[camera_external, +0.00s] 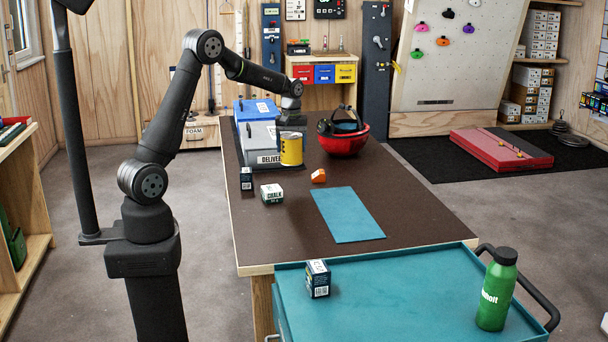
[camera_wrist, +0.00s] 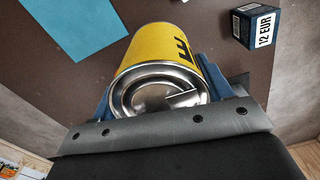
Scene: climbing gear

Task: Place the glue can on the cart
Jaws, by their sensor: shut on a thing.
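The glue can (camera_external: 291,151) is a yellow can with a metal lid, on the far part of the brown table beside the grey delivery box. My gripper (camera_external: 291,130) is above it, shut on it. In the wrist view the can (camera_wrist: 168,62) lies between the blue fingers of my gripper (camera_wrist: 158,90), lid towards the camera. Whether its base touches the table is not clear. The cart (camera_external: 400,305) has a teal top and stands at the front right, at the table's near end.
A small dark box (camera_external: 318,280) and a green bottle (camera_external: 497,290) stand on the cart, with bare room between them. On the table are a chalk box (camera_external: 272,194), an orange item (camera_external: 318,176), a teal mat (camera_external: 346,214) and a red helmet (camera_external: 343,146).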

